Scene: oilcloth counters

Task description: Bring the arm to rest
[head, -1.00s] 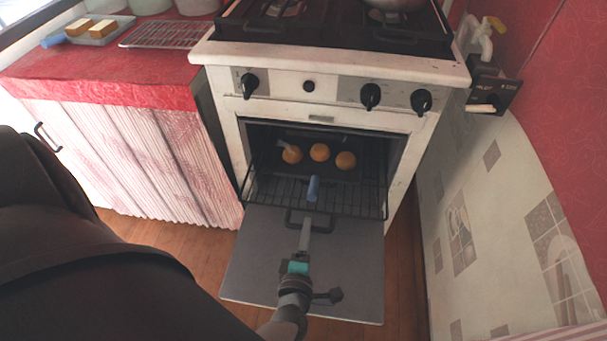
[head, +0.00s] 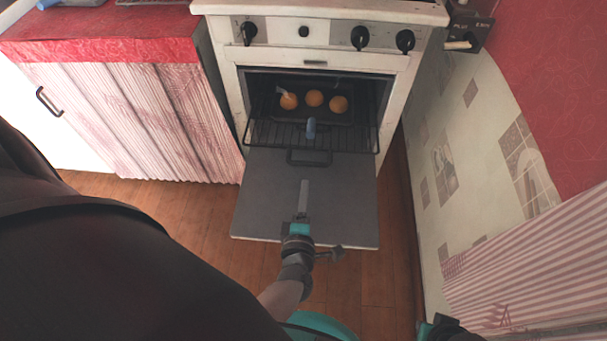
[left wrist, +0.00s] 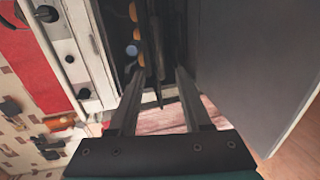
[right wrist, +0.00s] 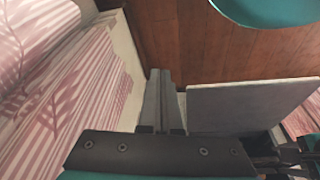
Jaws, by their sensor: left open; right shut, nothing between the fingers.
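My left gripper (head: 304,192) is over the lowered oven door (head: 258,195), short of the oven opening. In the left wrist view the fingers (left wrist: 160,75) stand apart with nothing held between them. My right gripper (right wrist: 161,75) shows in the right wrist view, its fingers together and empty, low beside the striped curtain. In the head view only a part of my right arm shows at the bottom right edge.
The oven holds a dark tray (head: 322,117) with three round buns (head: 314,98); a blue handle (head: 311,128) points outward. A wire rack (head: 270,133) juts out below. Striped curtain (head: 560,240) and tiled wall (head: 450,150) are right. A red-topped counter (head: 110,40) is left.

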